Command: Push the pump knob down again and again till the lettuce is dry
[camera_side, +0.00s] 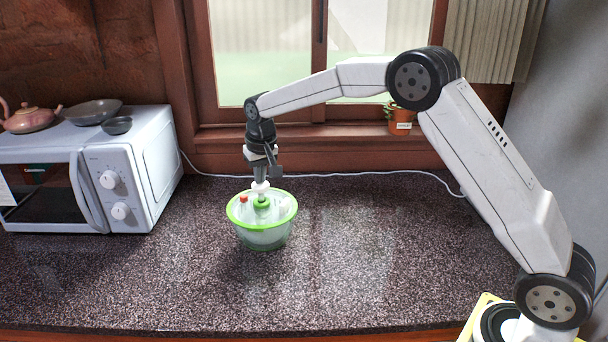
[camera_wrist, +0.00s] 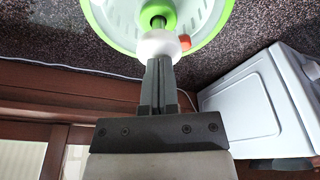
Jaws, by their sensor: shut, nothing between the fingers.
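The salad spinner (camera_side: 262,238) stands upright on the counter, a clear bowl with a bright green rim and a clear lid. Its white pump knob (camera_side: 260,187) rises from a green collar at the lid's centre, with a red button (camera_side: 243,199) to the left. My gripper (camera_side: 261,180) points down with its fingers shut, right over the knob and at or very near its top. The wrist view shows the closed fingertips (camera_wrist: 157,62) against the white knob (camera_wrist: 159,45), with the green-rimmed lid (camera_wrist: 113,28) beyond. Lettuce inside cannot be made out clearly.
A white microwave (camera_side: 95,165) with pans and a teapot on top stands to the left. A white cable (camera_side: 330,172) runs along the back, below the window sill. A small potted plant (camera_side: 400,122) sits on the sill. The speckled counter (camera_side: 370,250) right of the spinner is clear.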

